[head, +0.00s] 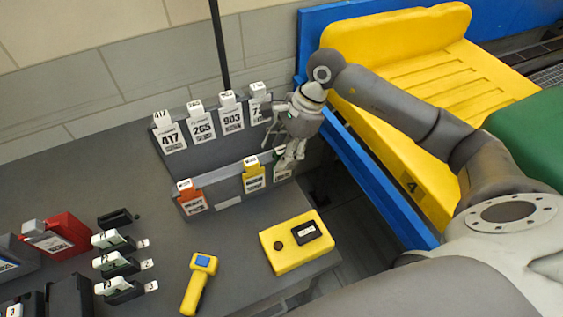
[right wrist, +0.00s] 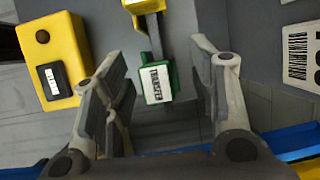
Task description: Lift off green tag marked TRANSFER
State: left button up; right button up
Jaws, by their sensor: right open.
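The green tag (right wrist: 157,82) has a white label reading TRANSFER and hangs at the end of the lower rack (head: 220,192). In the right wrist view it sits between the two spread fingers of my right gripper (right wrist: 160,68), apart from both. In the head view my right gripper (head: 288,163) comes down over that end of the rack and hides part of the tag (head: 283,172). My right gripper is open and empty. My left gripper does not show.
Yellow (head: 254,176) and orange (head: 190,196) tags hang on the same rack. White numbered tags (head: 202,122) stand on the rack behind. A yellow box with a button (head: 281,257) and a yellow scanner (head: 198,285) lie in front. The blue conveyor edge (head: 380,190) runs along the right.

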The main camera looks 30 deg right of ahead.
jog(key=shift+c, duration=0.2)
grip_shut()
jog(key=shift+r, duration=0.15)
jog(key=shift+r, duration=0.55)
jog(key=b+v, duration=0.1)
jog(key=v, duration=0.1)
jog(key=a+b+v, duration=0.1)
jog(key=v, duration=0.2)
jog(key=shift+s+r, duration=0.1)
jog(key=shift+r, duration=0.3)
jog(key=s+d+b, duration=0.3)
jog(key=d+b, duration=0.1)
jog(key=d, duration=0.8)
jog(key=shift+d, duration=0.4)
